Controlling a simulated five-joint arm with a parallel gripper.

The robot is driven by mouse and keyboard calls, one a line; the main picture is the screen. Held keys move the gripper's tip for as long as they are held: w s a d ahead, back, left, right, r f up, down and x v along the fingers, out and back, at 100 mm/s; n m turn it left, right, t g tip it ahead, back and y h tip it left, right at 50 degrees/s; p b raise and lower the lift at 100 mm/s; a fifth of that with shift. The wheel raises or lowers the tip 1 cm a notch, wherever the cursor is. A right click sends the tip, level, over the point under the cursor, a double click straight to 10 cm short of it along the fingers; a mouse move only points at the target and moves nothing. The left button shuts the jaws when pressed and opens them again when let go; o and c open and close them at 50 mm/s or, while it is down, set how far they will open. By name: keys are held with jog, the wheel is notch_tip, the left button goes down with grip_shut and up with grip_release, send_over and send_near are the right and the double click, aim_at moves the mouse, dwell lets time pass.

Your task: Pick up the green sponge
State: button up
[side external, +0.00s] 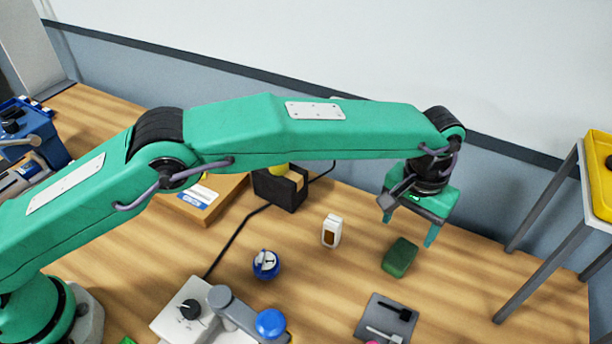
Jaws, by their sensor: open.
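The green sponge (399,257) is a dark green block lying on the wooden table, right of centre in the side external view. My gripper (409,230) hangs above and close to the sponge, with its green fingers pointing down. The fingers are spread apart and nothing is between them. The tips look higher than the sponge and apart from it, though the exact gap is hard to tell from this angle.
A white bottle-like item (331,231) stands left of the sponge. A grey tray (370,326) with small tools lies in front. A blue round container (266,264) is further left. A metal-legged stand with a yellow tray (600,170) is at right. Bare table (480,285) lies right of the sponge.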

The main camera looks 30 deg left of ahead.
aim_at(402, 253)
jog(key=shift+s+d+f, duration=0.25)
jog(key=shift+d+f, duration=0.2)
jog(key=shift+f, duration=1.35)
jog(key=shift+a, duration=0.1)
jog(key=shift+a+f, duration=0.1)
jog(key=shift+f, duration=2.5)
jog(key=c, duration=1)
